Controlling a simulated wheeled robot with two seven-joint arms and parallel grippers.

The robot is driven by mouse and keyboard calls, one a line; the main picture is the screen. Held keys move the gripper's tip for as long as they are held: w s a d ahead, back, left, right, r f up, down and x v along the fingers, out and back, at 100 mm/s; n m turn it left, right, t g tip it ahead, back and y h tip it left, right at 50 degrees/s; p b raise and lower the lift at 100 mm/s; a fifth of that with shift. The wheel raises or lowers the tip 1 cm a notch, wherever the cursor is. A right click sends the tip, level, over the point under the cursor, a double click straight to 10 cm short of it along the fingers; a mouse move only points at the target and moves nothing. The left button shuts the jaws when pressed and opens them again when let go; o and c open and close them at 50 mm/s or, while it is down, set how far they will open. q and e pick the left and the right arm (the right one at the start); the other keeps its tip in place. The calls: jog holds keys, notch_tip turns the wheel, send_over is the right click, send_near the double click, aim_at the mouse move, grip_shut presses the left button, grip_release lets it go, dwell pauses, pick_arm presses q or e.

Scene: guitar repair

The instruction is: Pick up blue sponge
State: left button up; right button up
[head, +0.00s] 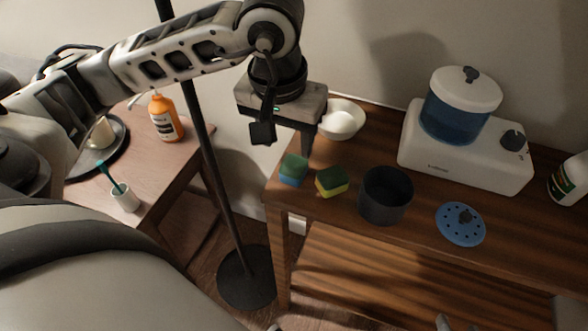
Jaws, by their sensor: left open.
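The blue sponge (292,171) has a blue body and a dark green top layer. It lies at the near left corner of the dark wooden table (330,214). A similar sponge (332,182), yellow with a green top, lies just to its right, close by. My left gripper (285,138) is open and empty, with its two fingers apart. In the picture it is just above the blue sponge and appears apart from it; its exact height is hard to tell.
A dark pot (386,196), blue perforated lid (461,224), white bowl (342,119) and white appliance with a blue tank (462,106) stand on the table. A dark pole (203,130) rises left of it. A side table holds an orange bottle (165,118) and white cup (124,200).

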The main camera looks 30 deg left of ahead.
aim_at(293, 165)
pick_arm(q)
jog(key=f, duration=0.2)
jog(key=w+f, duration=0.1)
jog(key=f, duration=0.1)
jog(key=w+f, duration=0.1)
jog(key=f, duration=0.2)
jog(key=c, duration=0.8)
jog(key=shift+s, duration=0.1)
